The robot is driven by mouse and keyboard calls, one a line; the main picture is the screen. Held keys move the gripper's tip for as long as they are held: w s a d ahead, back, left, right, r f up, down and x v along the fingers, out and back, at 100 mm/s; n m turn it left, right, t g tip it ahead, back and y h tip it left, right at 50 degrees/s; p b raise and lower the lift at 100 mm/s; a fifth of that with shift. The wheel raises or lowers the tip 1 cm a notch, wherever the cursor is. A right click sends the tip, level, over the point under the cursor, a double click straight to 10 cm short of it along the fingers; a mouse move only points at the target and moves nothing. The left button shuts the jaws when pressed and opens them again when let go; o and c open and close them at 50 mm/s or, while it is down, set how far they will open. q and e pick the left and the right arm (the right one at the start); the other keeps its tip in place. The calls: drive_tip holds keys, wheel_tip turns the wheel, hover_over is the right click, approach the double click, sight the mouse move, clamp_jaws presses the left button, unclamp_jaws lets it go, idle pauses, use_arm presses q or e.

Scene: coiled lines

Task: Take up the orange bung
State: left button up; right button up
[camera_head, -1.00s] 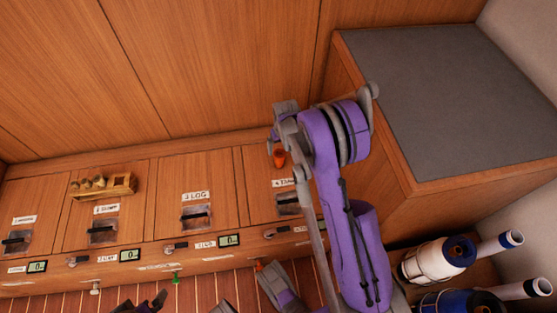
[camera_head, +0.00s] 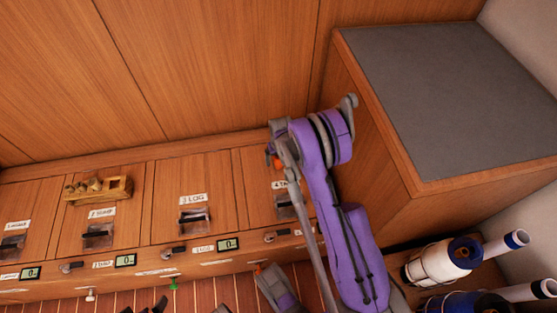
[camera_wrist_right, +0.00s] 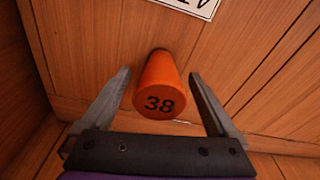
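The orange bung (camera_wrist_right: 160,88) is tapered, with "38" on its wide end, which faces the camera in the right wrist view. In the head view the bung (camera_head: 272,161) shows only in part behind my right gripper (camera_head: 274,146), by the panel at the right end of the row. In the wrist view my right gripper (camera_wrist_right: 160,76) is open, with one finger on each side of the bung and a gap at both sides. Only small dark parts at the bottom edge of the head view may be my left gripper (camera_head: 146,306); its opening is unclear.
A wooden rack with several plugs (camera_head: 98,190) stands on the panel at left. Latches, labels and small displays (camera_head: 228,244) line the front. A grey-topped cabinet (camera_head: 440,90) rises close to the right of my arm. White and blue bottle-like items (camera_head: 445,262) lie lower right.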

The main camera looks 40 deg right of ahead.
clamp_jaws()
idle(0.3)
